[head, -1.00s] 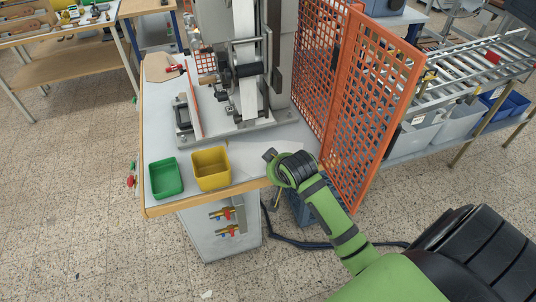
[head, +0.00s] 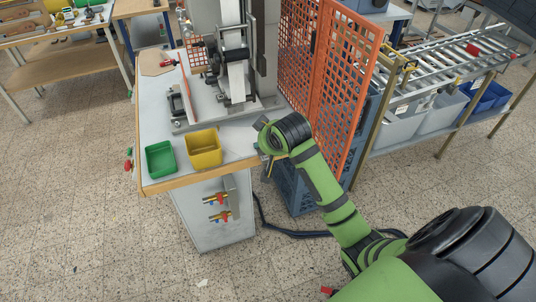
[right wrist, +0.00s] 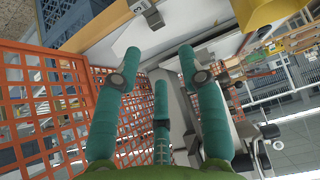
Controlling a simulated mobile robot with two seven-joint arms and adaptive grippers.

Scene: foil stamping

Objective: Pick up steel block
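My right gripper (right wrist: 159,62) shows in the right wrist view with its three teal fingers spread apart and nothing between them. A small grey block with a dark mark (right wrist: 152,16), which looks like the steel block, is at the top of that view, beyond the fingertips and apart from them, near the table edge. In the head view my green right arm reaches the table's right front corner; its wrist hides the fingers. I cannot tell whether the small grey piece beside the wrist there is the block. My left gripper is not in view.
A green bin (head: 160,159) and a yellow bin (head: 204,149) stand at the table's (head: 150,120) front. The stamping machine (head: 235,75) stands behind them. An orange mesh guard (head: 345,90) rises close to the arm's right. A blue crate (head: 292,190) is on the floor below.

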